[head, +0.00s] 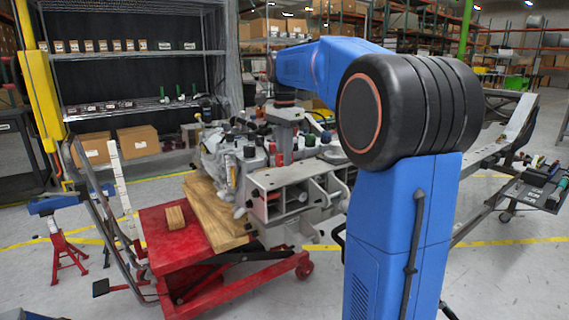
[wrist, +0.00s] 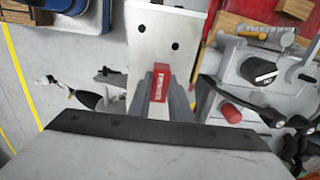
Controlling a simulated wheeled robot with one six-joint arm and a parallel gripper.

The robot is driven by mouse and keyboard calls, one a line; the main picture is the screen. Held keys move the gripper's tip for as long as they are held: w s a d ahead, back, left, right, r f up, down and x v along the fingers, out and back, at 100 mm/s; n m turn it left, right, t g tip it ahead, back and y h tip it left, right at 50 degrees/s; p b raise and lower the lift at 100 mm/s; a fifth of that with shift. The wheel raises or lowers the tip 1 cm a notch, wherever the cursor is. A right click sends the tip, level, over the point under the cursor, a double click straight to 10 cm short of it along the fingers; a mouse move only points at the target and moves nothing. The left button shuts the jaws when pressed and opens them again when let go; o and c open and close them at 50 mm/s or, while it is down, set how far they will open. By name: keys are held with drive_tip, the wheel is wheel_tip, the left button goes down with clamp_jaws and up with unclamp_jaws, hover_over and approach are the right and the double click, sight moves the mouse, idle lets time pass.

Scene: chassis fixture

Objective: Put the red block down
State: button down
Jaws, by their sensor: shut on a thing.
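The red block (wrist: 160,82) shows in the wrist view, upright between the two dark grey fingers of my gripper (wrist: 162,92). The gripper is shut on it. The fingers cover its sides and lower part. Behind it is a pale bracket plate (wrist: 188,30) with dark holes; I cannot tell whether the block touches it. In the head view my gripper hangs over the grey chassis fixture (head: 262,182). Small red parts show there, but I cannot tell which is the held block.
The wrist view shows a red cylinder (wrist: 230,112) and a black knob (wrist: 262,70) close right of the gripper. In the head view a red lift table (head: 165,250) carries wooden planks (head: 215,212) and a small wooden block (head: 176,217). Shelves (head: 135,55) stand behind.

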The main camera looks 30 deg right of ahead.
drive_tip(key=shift+f, duration=1.35)
drive_tip(key=shift+f, duration=0.15)
drive_tip(key=c, duration=1.6)
unclamp_jaws()
wheel_tip(320, 180, up, 12)
drive_tip(key=shift+r, duration=0.15)
drive_tip(key=s+a+f+n+t, duration=0.1)
drive_tip(key=s+a+f+n, duration=0.4)
drive_tip(key=s+f, duration=0.4)
drive_tip(key=s+a+f+n+t, duration=0.2)
drive_tip(key=s+a+f+n, duration=0.3)
drive_tip(key=s+f, duration=0.5)
drive_tip(key=s+a+f+n+t, duration=0.1)
drive_tip(key=s+a+f+n, duration=0.4)
drive_tip(key=s+f+n, duration=0.2)
drive_tip(key=shift+s+a+f+n+t, duration=0.15)
drive_tip(key=shift+s+f, duration=0.3)
drive_tip(key=shift+s, duration=0.25)
drive_tip(key=shift+s+a+f+n+t, duration=0.1)
drive_tip(key=shift+s+f, duration=0.4)
drive_tip(key=shift+s, duration=0.25)
drive_tip(key=shift+s+a+f+n+t, duration=0.15)
drive_tip(key=shift+s+f, duration=0.3)
drive_tip(key=shift+s, duration=0.25)
